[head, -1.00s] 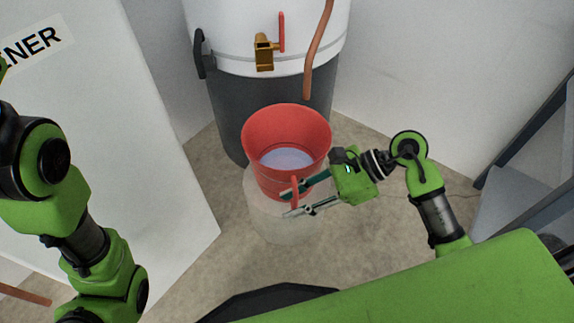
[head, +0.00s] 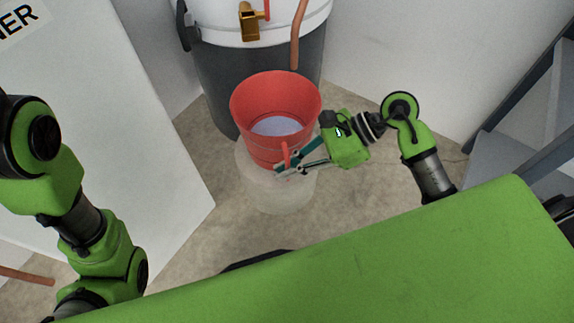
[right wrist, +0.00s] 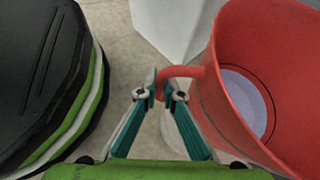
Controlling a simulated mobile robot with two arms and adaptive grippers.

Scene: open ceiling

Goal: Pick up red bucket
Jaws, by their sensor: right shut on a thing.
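The red bucket (head: 262,95) stands upright on a translucent white cylindrical stand (head: 292,198), with a pale surface inside it. Its red side handle (head: 285,152) faces my right gripper (head: 283,168). My right gripper is shut on that handle, with its teal fingers reaching in from the right. In the right wrist view, the fingertips (right wrist: 160,90) pinch the curved handle (right wrist: 188,71), and the bucket (right wrist: 225,110) fills the right side. I cannot see a gap between bucket and stand. My left arm shows at the left, but its gripper is out of view.
A large white and grey tank (head: 222,82) with a brass tap (head: 250,22) and copper pipe (head: 297,35) stands behind the bucket. A white cabinet (head: 120,120) is at the left. Grey steps (head: 510,125) are at the right. Some floor (head: 350,190) is clear.

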